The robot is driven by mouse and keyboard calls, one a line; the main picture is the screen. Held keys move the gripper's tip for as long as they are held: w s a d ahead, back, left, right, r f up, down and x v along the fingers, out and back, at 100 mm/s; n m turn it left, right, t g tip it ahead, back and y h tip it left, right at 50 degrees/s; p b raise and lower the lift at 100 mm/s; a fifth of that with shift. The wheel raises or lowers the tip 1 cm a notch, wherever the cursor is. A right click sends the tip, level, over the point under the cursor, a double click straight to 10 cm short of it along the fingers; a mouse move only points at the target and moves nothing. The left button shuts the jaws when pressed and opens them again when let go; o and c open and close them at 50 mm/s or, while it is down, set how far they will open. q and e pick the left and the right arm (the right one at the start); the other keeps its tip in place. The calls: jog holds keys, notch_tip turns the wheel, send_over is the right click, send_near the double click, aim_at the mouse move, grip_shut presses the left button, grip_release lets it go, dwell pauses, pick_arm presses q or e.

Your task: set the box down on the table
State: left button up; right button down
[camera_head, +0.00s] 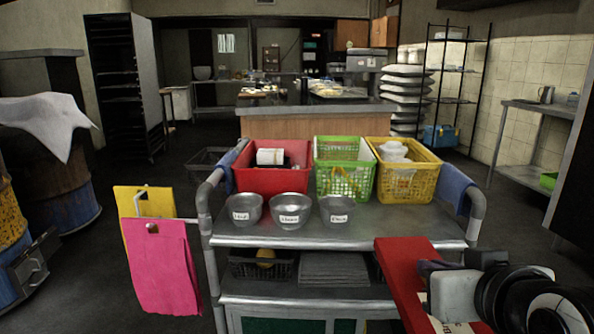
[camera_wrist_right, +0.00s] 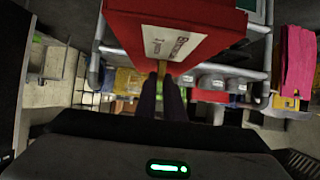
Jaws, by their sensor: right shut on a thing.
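A red box (camera_head: 402,262) is at the lower right of the head view, in front of the right end of the steel cart table (camera_head: 345,234). It also fills the top of the right wrist view (camera_wrist_right: 125,28), where a white printed label shows on it. My right gripper (camera_head: 430,268) is shut on the box at its edge; its two dark fingers (camera_wrist_right: 162,85) meet the box in the wrist view. The box appears held in the air, and its lower end is cut off by the frame. My left gripper is not in view.
Several metal bowls (camera_head: 290,210) stand along the cart's left front. Red (camera_head: 240,180), green (camera_head: 343,185) and yellow (camera_head: 404,184) baskets line its back. The front right of the top is bare. Pink (camera_head: 162,270) and yellow sheets hang at the left. A counter (camera_head: 310,107) stands behind.

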pick_arm(q)
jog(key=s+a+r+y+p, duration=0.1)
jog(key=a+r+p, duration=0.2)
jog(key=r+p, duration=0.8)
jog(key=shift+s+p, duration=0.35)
jog(key=shift+p, duration=2.85)
